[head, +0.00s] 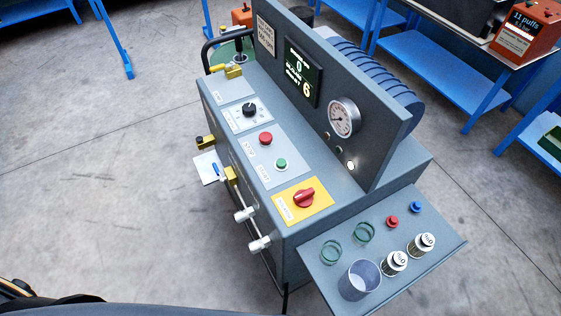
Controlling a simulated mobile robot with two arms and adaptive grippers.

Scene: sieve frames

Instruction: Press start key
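The start key is a small green round button (281,163) on the sloped grey panel of a machine (240,110). A white label reading START lies beside it. A red round button (265,138) with a STOP label sits just above it in the picture. Both buttons are uncovered. Neither gripper can be made out in the head view. A dark curved part of my own body shows along the bottom left edge.
A red rotary switch (304,197) on a yellow plate sits below the green button. A black knob (249,109) is above. A gauge (344,117) and lit display (300,71) are on the upright panel. The floor left is clear.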

